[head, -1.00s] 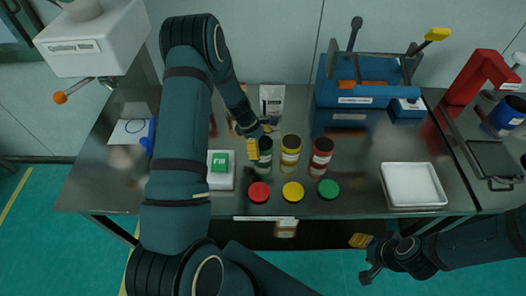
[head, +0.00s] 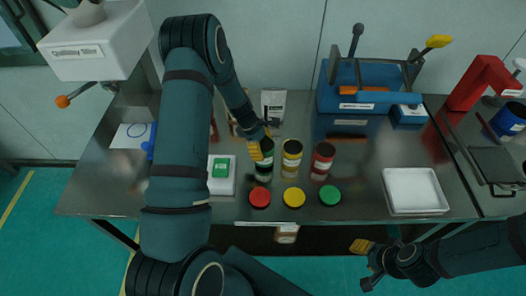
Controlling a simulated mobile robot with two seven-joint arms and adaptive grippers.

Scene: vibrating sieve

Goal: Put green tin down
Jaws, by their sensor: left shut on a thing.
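The green tin (head: 264,166) is dark with a pale label and stands at the left end of a row on the steel table (head: 350,207). My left gripper (head: 262,148), with yellow finger pads, is shut on its upper part. The tin looks upright; I cannot tell whether its base touches the table. My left gripper hides part of it. My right gripper (head: 364,264) is open and empty in front of the table's front edge.
A yellow tin (head: 291,160) and a red tin (head: 323,162) stand to the right. Red (head: 260,197), yellow (head: 294,197) and green (head: 330,195) lids lie in front. A white tray (head: 414,207) stands further right.

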